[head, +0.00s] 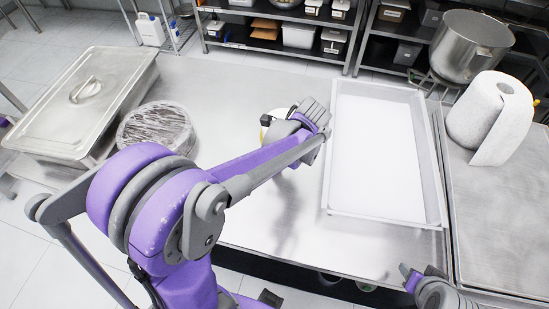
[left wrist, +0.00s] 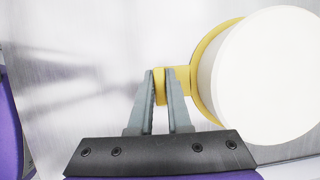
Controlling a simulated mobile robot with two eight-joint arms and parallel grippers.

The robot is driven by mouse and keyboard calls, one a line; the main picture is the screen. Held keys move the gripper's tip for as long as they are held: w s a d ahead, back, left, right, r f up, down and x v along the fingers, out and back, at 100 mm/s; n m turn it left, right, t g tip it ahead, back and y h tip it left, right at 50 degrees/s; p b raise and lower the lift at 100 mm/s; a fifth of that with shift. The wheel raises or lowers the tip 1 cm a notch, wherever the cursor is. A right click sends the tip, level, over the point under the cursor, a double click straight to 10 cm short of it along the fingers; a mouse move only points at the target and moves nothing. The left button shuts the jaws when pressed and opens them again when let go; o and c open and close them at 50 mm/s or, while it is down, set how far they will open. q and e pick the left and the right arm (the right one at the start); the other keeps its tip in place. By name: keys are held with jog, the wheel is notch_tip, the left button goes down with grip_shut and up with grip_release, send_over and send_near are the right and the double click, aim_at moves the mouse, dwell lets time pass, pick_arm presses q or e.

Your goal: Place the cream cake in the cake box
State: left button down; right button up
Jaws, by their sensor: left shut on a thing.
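The cream cake (left wrist: 265,75) shows in the left wrist view as a round white top on a yellow base (left wrist: 202,70) with a small tab. My left gripper (left wrist: 163,82) is shut on that tab, left of the cake. In the head view the cake (head: 266,119) is mostly hidden behind my left gripper (head: 288,124); whether it touches the table I cannot tell. A large shallow white open tray (head: 432,170) lies right of the gripper and looks empty; no other cake box is clear. My right gripper (head: 418,276) is partly in view at the lower right, apart from the tray; its jaws are unclear.
On the steel table (head: 262,205) stand a lidded steel pan (head: 85,92) and a round film-covered container (head: 157,128) at the left. A paper towel roll (head: 490,112) and a steel pot (head: 468,45) are at the right. Shelves stand behind.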

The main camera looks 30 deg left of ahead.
pick_arm(q)
jog(key=c, duration=1.3)
grip_release()
jog(key=shift+f, duration=0.15)
jog(key=o, duration=0.4)
jog(key=shift+o, duration=0.2)
